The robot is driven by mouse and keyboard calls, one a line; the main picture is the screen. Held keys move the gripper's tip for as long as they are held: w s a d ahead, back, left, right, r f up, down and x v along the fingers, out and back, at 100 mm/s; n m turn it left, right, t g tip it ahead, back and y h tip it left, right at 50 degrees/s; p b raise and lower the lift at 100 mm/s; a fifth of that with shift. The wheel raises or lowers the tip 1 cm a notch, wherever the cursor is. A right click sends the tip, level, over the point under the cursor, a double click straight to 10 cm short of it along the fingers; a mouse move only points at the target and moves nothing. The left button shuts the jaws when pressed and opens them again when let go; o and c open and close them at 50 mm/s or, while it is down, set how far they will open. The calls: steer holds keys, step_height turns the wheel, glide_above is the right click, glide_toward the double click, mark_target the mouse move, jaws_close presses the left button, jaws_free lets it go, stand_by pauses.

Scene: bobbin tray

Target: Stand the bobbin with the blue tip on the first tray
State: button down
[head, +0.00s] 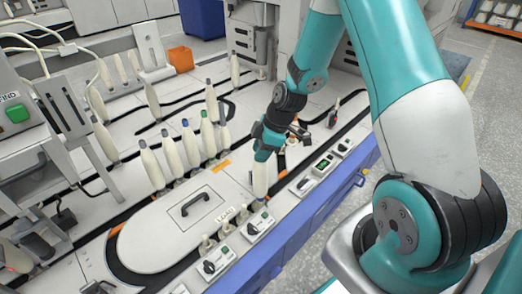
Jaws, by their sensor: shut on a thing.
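My gripper (263,155) points down near the middle of the head view, shut on the upper end of a cream bobbin (261,182). This bobbin is upright near the front edge of the machine, its tip hidden by the gripper. I cannot tell whether its foot touches anything. A bobbin with a blue tip (191,146) stands upright in the row left of my gripper.
Several cream bobbins with grey tips and one with a green tip (207,135) stand left of my gripper. A raised cover with a black handle (198,201) lies in front. Small control boxes (303,184) line the front edge. An orange bin (181,59) is at the back.

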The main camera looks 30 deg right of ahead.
steer(key=shift+f+b, duration=0.3)
steer(key=shift+f, duration=0.25)
stand_by(0.4)
steer(key=c, duration=1.1)
jaws_free()
steer(key=p+v, duration=0.8)
steer(key=v, duration=0.3)
steer(key=shift+p, duration=0.3)
